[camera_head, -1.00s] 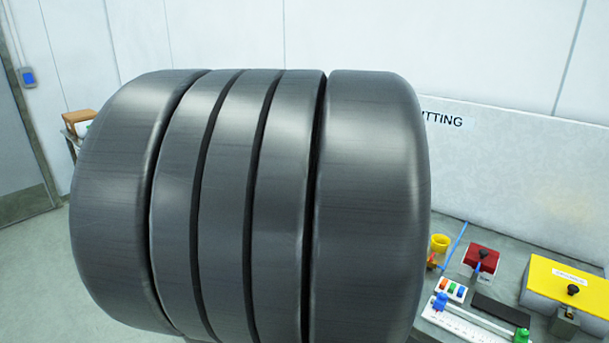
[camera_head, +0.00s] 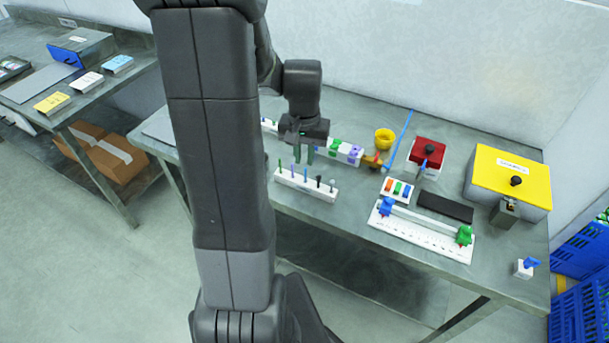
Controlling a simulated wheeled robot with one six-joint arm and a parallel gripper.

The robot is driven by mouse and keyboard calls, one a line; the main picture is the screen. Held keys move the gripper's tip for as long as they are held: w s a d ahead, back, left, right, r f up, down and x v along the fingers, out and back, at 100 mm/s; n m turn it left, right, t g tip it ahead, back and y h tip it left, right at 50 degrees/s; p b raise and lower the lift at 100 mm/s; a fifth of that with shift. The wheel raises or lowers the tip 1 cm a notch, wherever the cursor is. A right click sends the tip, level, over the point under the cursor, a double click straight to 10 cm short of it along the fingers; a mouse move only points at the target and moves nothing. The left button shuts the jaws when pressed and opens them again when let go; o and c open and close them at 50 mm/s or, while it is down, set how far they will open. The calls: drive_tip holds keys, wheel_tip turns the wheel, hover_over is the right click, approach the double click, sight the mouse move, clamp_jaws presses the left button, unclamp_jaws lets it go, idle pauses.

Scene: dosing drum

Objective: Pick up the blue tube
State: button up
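A white rack (camera_head: 322,191) on the bench holds several thin upright sticks, and one of them is a slim blue tube (camera_head: 306,171). A long thin blue strand (camera_head: 398,137) also lies across the bench at the back; I cannot tell which of the two the task names. My gripper (camera_head: 304,156) points down above and just behind the rack's left part. Its two dark greenish fingers stand apart with nothing visible between them. Whether the fingers touch any stick is too small to tell.
Behind the rack is a long white holder (camera_head: 343,152) with coloured pieces.

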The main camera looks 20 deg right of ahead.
sight(305, 170)
drive_tip(key=shift+d+f+p, duration=0.15)
drive_tip(key=shift+f+p, duration=0.35)
drive_tip(key=shift+f, duration=2.45)
drive_tip(key=shift+c, duration=0.5)
clamp_jaws()
